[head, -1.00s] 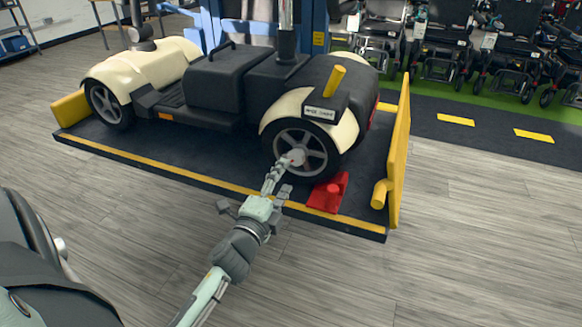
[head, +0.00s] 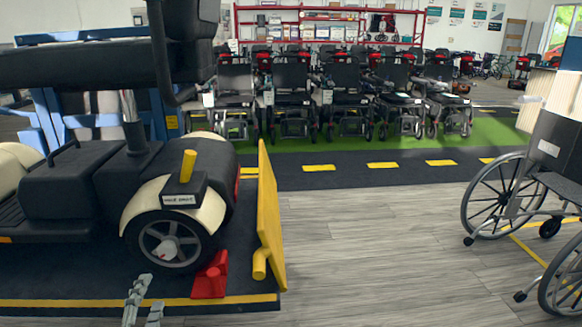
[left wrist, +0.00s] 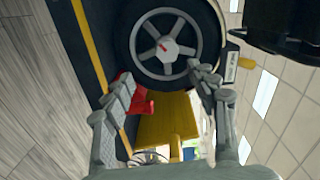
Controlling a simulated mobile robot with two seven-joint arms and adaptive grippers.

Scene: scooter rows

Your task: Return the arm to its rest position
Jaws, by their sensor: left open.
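My left gripper (head: 145,300) shows at the bottom of the head view, in front of the scooter's wheel (head: 168,243). Its grey fingers are spread and empty. In the left wrist view the open fingers (left wrist: 160,90) frame the same wheel (left wrist: 165,68), with nothing between them. Most of my left arm is below the head view's edge. My right gripper is not in view.
The cream and black scooter (head: 85,180) stands on a dark platform (head: 100,285) with a yellow end flap (head: 268,220). A red chock (head: 210,277) sits beside the wheel. A wheelchair (head: 500,200) stands at right. Grey floor between is clear.

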